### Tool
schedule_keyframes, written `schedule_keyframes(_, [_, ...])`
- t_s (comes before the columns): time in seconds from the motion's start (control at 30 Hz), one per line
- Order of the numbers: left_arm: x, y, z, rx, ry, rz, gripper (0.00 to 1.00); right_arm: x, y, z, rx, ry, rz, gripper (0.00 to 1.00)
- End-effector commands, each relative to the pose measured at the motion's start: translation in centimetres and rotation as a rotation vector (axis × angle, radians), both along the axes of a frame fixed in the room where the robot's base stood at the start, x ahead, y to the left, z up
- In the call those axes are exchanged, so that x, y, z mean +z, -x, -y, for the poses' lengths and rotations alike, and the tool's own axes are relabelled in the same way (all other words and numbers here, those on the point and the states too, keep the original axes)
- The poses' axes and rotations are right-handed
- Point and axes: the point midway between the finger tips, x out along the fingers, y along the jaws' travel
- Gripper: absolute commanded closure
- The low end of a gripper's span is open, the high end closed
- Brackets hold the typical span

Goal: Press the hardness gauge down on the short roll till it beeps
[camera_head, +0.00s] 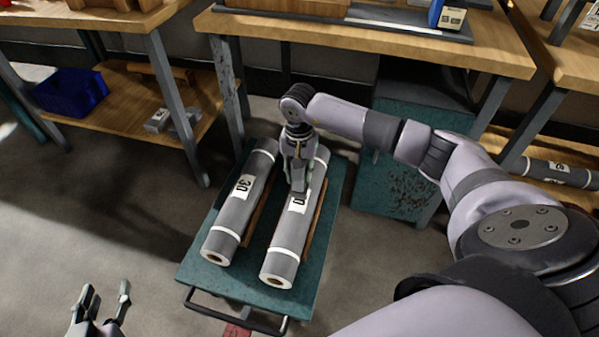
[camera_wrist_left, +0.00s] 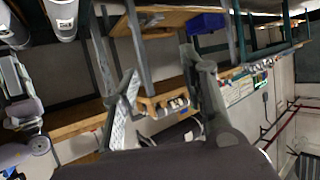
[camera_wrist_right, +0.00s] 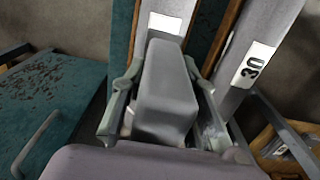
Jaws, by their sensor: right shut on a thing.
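Two grey rolls lie side by side on a teal cart (camera_head: 196,270): a left roll (camera_head: 232,215) with a "30" label and a right roll (camera_head: 290,235) whose label is partly covered. I cannot tell which is the short one. My right gripper (camera_head: 298,172) is over the right roll, shut on the grey hardness gauge (camera_wrist_right: 168,90), which points down at the roll near its white label. I cannot tell whether the gauge touches the roll. The gauge's display is not visible. My left gripper (camera_head: 103,312) is open and empty, low at the left, away from the cart.
Wooden workbenches (camera_head: 400,42) stand behind the cart. A teal cabinet (camera_head: 395,185) is right of the cart. A blue bin (camera_head: 70,93) sits on the left lower shelf. Another grey roll (camera_head: 560,172) lies on a right shelf. Floor left of the cart is clear.

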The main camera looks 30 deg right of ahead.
Motion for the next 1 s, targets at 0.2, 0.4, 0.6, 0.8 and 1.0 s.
schedule_keyframes(0.2, [-1.2,0.9,-0.5,0.006,-0.020,-0.082,0.60,0.7,-0.1,0.0,0.000,0.000,0.001,1.00])
schedule_keyframes(0.4, [-2.4,1.9,-0.9,0.011,-0.037,-0.158,0.60,1.2,-0.1,0.0,0.000,0.001,0.002,1.00])
schedule_keyframes(0.6, [-3.5,3.0,-1.4,0.017,-0.055,-0.235,0.60,1.7,-0.1,0.0,0.000,0.001,0.002,1.00])
schedule_keyframes(0.8, [-4.5,4.2,-1.8,0.022,-0.071,-0.310,0.60,2.2,-0.1,0.0,0.000,0.000,0.001,1.00])
schedule_keyframes(1.0, [-5.1,5.1,-2.1,0.026,-0.082,-0.358,0.60,2.4,0.0,0.0,0.000,0.000,0.001,1.00])
